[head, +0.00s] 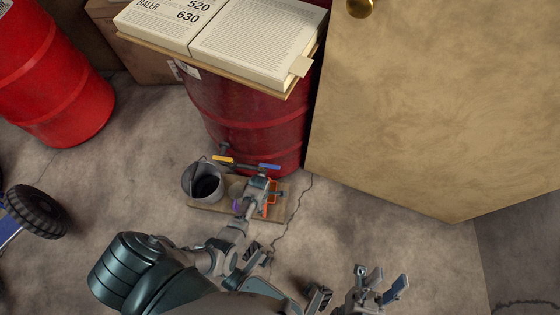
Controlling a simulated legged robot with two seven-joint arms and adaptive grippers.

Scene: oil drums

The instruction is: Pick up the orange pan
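A small orange object (271,198), which may be the orange pan, is on a low wooden board (280,211) in front of the dark red drum. It is partly hidden, so I cannot make out its full shape. My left gripper (262,187) is right at it, overlapping it in the picture. Whether its fingers are open or shut on the orange object is unclear. My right gripper (381,283) is at the bottom right with its fingers spread, empty, well away from the board.
A grey bucket (203,184) stands at the board's left end. Yellow-ended (222,160) and blue-ended (270,166) items are behind it. A large tan panel (420,110) blocks the right. Cracked floor lies open in front.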

